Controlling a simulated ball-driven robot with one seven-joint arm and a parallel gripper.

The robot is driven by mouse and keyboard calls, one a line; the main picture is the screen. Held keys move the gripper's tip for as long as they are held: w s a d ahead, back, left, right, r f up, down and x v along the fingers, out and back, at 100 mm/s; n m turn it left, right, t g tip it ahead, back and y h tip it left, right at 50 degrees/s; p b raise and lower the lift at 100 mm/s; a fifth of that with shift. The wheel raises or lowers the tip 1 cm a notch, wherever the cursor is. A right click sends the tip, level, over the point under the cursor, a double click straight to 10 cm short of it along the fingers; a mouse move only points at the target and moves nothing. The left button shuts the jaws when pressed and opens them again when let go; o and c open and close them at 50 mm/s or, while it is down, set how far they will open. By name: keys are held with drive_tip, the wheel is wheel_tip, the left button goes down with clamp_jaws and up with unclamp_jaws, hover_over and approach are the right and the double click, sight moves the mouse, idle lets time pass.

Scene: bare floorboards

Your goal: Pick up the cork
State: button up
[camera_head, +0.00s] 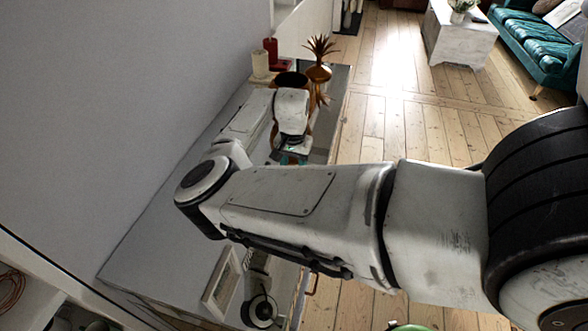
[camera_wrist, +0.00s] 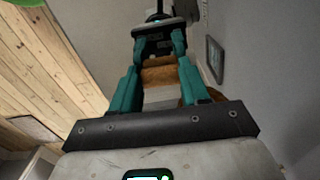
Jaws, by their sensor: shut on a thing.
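My gripper (camera_wrist: 157,50) points away from the camera in the wrist view, with its two teal fingers on either side of a small brown thing (camera_wrist: 160,75), which looks like the cork. The jaws are shut on it. Its far end and its contact with the surface cannot be made out. In the head view my gripper (camera_head: 291,156) is low over the grey cabinet top (camera_head: 160,240), mostly covered by my wrist. The cork is hidden in that view.
A gold pineapple ornament (camera_head: 318,72), a cream candle (camera_head: 260,64) and a red candle (camera_head: 270,50) stand past my gripper. A picture frame (camera_head: 221,281) is at the near end. A wall borders the left; open floor (camera_head: 400,130) lies right.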

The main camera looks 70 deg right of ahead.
drive_tip(key=shift+c, duration=0.9)
drive_tip(key=shift+r, duration=0.1)
